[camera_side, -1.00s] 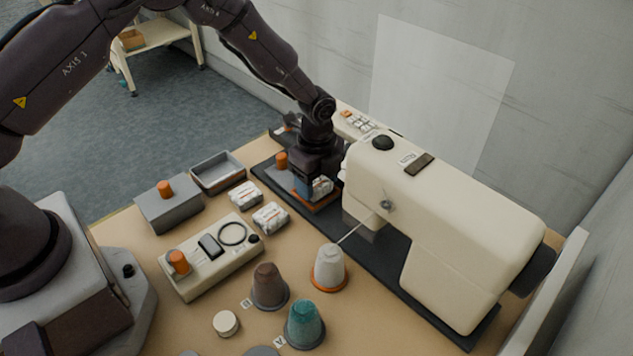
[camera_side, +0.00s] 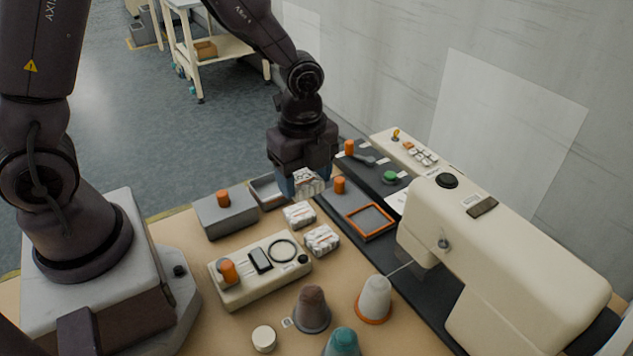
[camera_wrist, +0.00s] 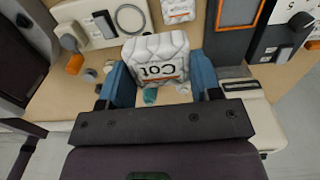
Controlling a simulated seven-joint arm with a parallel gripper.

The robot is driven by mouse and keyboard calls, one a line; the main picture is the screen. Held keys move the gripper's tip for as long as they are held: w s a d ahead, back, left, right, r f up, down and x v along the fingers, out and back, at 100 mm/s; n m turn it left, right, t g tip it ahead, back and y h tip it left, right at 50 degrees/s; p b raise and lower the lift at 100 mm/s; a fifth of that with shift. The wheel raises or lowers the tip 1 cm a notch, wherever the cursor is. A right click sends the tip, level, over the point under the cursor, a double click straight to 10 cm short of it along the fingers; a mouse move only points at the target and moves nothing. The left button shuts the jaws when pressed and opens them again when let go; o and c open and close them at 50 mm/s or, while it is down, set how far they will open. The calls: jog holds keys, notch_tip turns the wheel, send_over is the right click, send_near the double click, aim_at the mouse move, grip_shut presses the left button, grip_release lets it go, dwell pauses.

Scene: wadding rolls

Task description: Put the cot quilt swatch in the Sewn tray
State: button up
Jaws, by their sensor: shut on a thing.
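The cot quilt swatch (camera_wrist: 157,57) is a white quilted pad with "Cot" on it, upside down in the wrist view. My gripper (camera_wrist: 161,78) is shut on it, with a blue jaw on each side. In the side view my gripper (camera_side: 301,186) holds the swatch (camera_side: 310,180) up in the air, near the open grey tray (camera_side: 264,190). My gripper partly hides that tray, and no label on it is readable, so I cannot tell if it is the Sewn tray.
Two more wrapped swatches (camera_side: 299,215) (camera_side: 321,240) lie on the table. A grey box (camera_side: 226,218) with an orange knob stands left of the tray. The orange frame (camera_side: 371,221) is empty beside the cream sewing machine (camera_side: 500,235). Thread cones (camera_side: 374,298) stand in front.

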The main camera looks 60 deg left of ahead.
jog(key=s+a+n, duration=0.2)
jog(key=s+a, duration=0.5)
jog(key=a, duration=0.4)
jog(key=m, duration=0.2)
send_over(277, 193)
jog(key=f, duration=1)
jog(key=shift+s+d+f, duration=0.2)
jog(key=shift+s+f, duration=0.05)
jog(key=shift+s, duration=0.15)
jog(key=shift+w+f, duration=0.15)
jog(key=shift+f, duration=0.05)
jog(key=shift+w+a+f, duration=0.1)
jog(key=shift+f, duration=0.8)
jog(key=shift+w+a+f, duration=0.1)
jog(key=shift+f, duration=0.75)
